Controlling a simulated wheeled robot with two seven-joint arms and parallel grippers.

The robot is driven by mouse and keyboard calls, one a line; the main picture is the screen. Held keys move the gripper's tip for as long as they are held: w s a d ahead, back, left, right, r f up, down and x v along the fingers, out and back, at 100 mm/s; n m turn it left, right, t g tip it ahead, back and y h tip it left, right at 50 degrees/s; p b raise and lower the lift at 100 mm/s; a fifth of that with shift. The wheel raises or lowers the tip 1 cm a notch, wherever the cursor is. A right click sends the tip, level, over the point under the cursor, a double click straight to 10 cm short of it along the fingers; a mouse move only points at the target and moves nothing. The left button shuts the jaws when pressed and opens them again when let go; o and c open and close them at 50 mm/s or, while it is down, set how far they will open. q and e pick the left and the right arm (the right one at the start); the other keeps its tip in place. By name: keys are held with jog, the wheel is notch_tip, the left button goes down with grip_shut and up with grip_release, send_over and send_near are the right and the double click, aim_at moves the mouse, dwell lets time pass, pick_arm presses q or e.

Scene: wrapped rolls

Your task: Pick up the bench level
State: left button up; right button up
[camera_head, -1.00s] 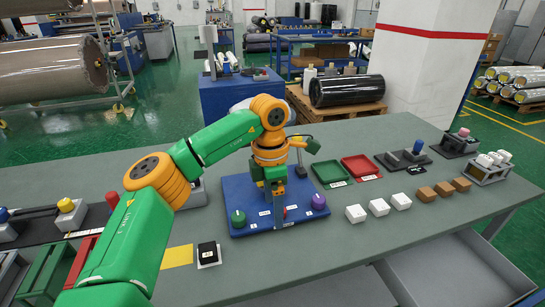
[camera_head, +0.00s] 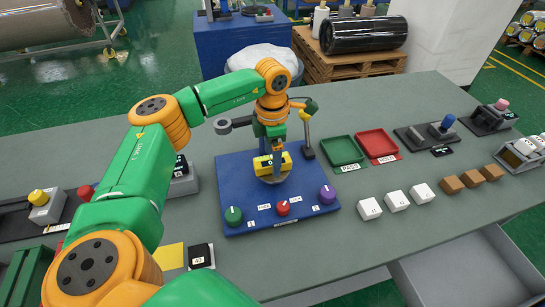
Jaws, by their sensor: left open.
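The bench level appears to be the small yellow block (camera_head: 264,166) with dark markings, on a round grey base on the blue board (camera_head: 232,174). My left gripper (camera_head: 277,150) points down just above and behind the yellow block, with its fingers partly hidden against it. It is open; I cannot tell whether the fingers touch the block. My right gripper is not in view.
The board carries green (camera_head: 233,215), red (camera_head: 283,207) and purple (camera_head: 327,194) knobs. A thin dark stand (camera_head: 306,130) rises behind it. Green (camera_head: 342,152) and red (camera_head: 377,145) trays, white blocks (camera_head: 397,200) and brown blocks (camera_head: 472,179) lie to the right.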

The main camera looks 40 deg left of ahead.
pick_arm(q)
jog(key=shift+w+a+f, duration=0.15)
jog(key=shift+w+f, duration=0.1)
jog(key=shift+f, duration=0.55)
jog(key=shift+s+r, duration=0.1)
jog(key=c, duration=0.9)
grip_shut()
